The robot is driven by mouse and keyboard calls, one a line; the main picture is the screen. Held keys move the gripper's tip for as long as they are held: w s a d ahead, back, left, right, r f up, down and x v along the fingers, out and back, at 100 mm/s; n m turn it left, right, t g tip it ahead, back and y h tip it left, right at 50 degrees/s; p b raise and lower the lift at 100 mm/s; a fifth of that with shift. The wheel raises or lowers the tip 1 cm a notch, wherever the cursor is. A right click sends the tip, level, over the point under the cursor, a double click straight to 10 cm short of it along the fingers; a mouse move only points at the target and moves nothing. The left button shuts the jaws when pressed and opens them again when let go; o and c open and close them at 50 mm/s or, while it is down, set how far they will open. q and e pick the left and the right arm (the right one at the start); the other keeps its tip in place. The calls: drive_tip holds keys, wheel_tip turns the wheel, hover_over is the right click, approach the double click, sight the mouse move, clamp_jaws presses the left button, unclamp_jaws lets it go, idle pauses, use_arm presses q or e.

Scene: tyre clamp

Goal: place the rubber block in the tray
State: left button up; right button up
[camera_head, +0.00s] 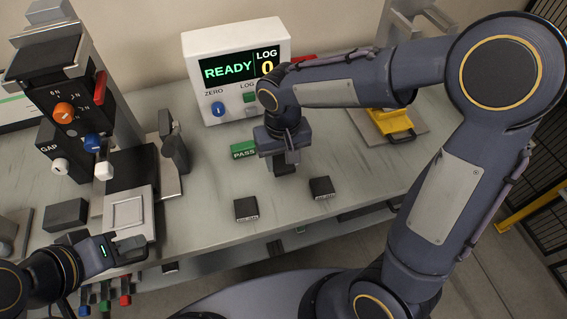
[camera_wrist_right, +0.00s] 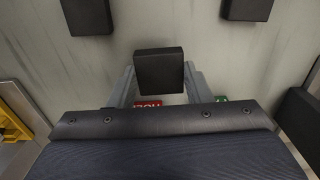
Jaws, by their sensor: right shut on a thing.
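My right gripper (camera_head: 285,160) is shut on a small black block (camera_head: 285,169) over the middle of the bench. In the right wrist view the block (camera_wrist_right: 159,70) sits between the finger ends, its plain dark face showing. I cannot read a label on it. Two similar black blocks with pale labels, a left one (camera_head: 246,209) and a right one (camera_head: 321,188), rest on the bench. A pale, square, shallow tray (camera_head: 128,212) lies at the left. My left gripper (camera_head: 130,246) is beside its near edge; its opening is unclear.
A tester reading READY and LOG 0 (camera_head: 237,70) stands at the back. A green PASS marker (camera_head: 244,150) lies left of my right gripper. The clamp machine (camera_head: 70,95) with knobs stands at left. A yellow-handled fixture (camera_head: 392,122) is at right. The front middle bench is mostly clear.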

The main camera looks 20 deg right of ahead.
sight(284, 160)
drive_tip(key=shift+w+d+f, duration=0.1)
drive_tip(key=shift+w+f, duration=0.05)
drive_tip(key=shift+f, duration=0.85)
drive_tip(key=shift+w+d+f, duration=0.1)
drive_tip(key=shift+f, duration=0.85)
drive_tip(key=shift+f, duration=0.15)
drive_tip(key=o, duration=1)
